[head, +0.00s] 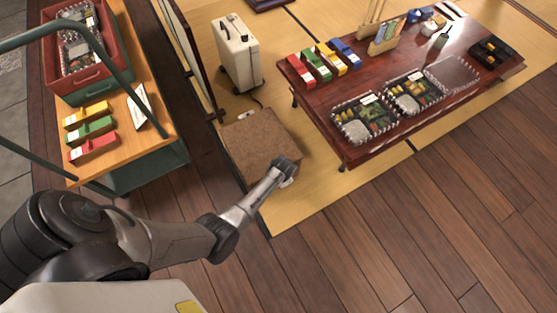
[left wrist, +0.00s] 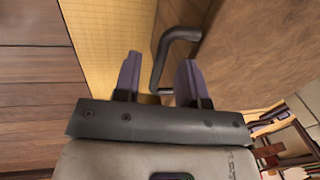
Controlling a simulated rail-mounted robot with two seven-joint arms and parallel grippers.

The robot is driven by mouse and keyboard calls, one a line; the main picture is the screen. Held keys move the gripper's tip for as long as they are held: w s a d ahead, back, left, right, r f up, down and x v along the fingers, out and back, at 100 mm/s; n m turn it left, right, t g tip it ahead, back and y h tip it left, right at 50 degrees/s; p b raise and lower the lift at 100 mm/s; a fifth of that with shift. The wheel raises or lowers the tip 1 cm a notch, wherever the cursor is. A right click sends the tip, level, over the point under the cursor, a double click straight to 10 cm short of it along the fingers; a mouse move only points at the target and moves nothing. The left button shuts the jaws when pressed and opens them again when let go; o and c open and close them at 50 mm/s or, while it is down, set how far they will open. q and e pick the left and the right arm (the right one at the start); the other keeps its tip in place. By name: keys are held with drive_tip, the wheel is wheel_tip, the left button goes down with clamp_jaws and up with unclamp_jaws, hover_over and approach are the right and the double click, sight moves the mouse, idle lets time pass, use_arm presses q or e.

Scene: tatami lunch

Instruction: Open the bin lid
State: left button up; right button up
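The bin (head: 238,150) is a low brown box on the tatami edge between the counter and the low table; its flat speckled lid (head: 258,138) looks shut. In the left wrist view the bin's brown wood surface (left wrist: 250,50) fills the upper right, with a dark bent handle (left wrist: 163,60) on its side. My left gripper (head: 287,168) is at the bin's near right corner. In the left wrist view its two fingers (left wrist: 160,78) are spread, with the handle showing between them; I cannot tell whether they touch it. My right gripper is not in view.
A low red-brown table (head: 370,160) with bento trays and coloured boxes stands to the right. A cream suitcase (head: 237,52) stands behind the bin. A wooden counter (head: 150,115) with a red crate (head: 97,82) is at left. Wood floor in front is clear.

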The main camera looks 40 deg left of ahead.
use_arm(q)
drive_tip(key=shift+w+a+f, duration=0.1)
drive_tip(key=shift+f, duration=0.3)
clamp_jaws()
idle(0.4)
